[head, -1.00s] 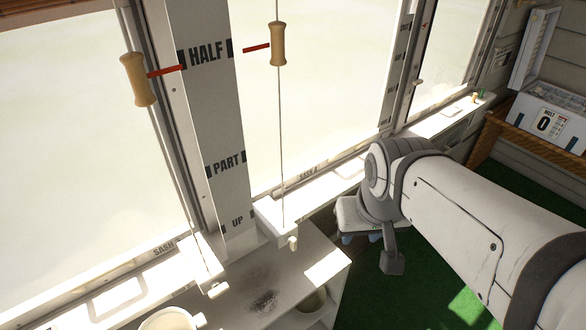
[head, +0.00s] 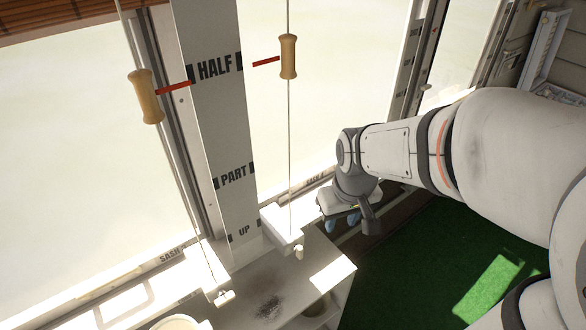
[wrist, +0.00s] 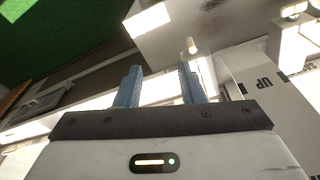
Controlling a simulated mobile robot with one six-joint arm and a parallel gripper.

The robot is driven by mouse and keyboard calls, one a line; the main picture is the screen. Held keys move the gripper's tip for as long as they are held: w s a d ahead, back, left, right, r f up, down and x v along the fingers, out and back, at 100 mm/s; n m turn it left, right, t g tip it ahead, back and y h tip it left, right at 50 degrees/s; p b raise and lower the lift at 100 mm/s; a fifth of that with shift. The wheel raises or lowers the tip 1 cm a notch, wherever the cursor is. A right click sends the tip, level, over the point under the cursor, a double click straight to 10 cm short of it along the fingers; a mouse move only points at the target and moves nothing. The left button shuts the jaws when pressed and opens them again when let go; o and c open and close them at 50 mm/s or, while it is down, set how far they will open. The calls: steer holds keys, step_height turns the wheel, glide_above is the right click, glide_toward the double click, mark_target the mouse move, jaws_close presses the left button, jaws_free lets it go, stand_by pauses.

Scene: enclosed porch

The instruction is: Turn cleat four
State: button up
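Two small pale cleats show in the head view, each on a white block at the foot of a cord: one (head: 299,252) right of the marked post, one (head: 222,296) left of it. I cannot read a number on either. My gripper (head: 342,222) hangs right of the right-hand cleat, apart from it. In the wrist view my gripper (wrist: 160,72) has two blue fingers spread with nothing between them. A small pale knob (wrist: 193,46), seemingly the right-hand cleat, shows just beyond the right finger.
The post (head: 215,125) is marked HALF, PART and UP. Wooden cord pulls (head: 288,56) and (head: 146,96) hang beside red marks. A white shelf unit (head: 318,268) stands below the sill. Green floor (head: 430,260) lies clear at the right.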

mark_target(300, 246)
steer(key=w+a+f+n, duration=0.1)
steer(key=a+f, duration=0.1)
steer(key=f, duration=0.1)
steer(key=w+a+f+n+g+p, duration=0.1)
steer(key=w+a+f, duration=0.1)
steer(key=a+f, duration=0.1)
steer(key=w+a+f+n+p, duration=0.1)
steer(key=w+a+f, duration=0.1)
steer(key=a+f, duration=0.1)
steer(key=shift+f+n+g, duration=0.4)
steer(key=shift+f, duration=0.15)
steer(key=shift+f+p, duration=0.7)
steer(key=shift+f, duration=3.35)
jaws_close()
steer(key=c, duration=0.7)
jaws_free()
steer(key=shift+a, duration=0.45)
steer(key=shift+c, duration=0.2)
steer(key=shift+w+d, duration=0.1)
steer(key=shift+d, duration=0.25)
jaws_close()
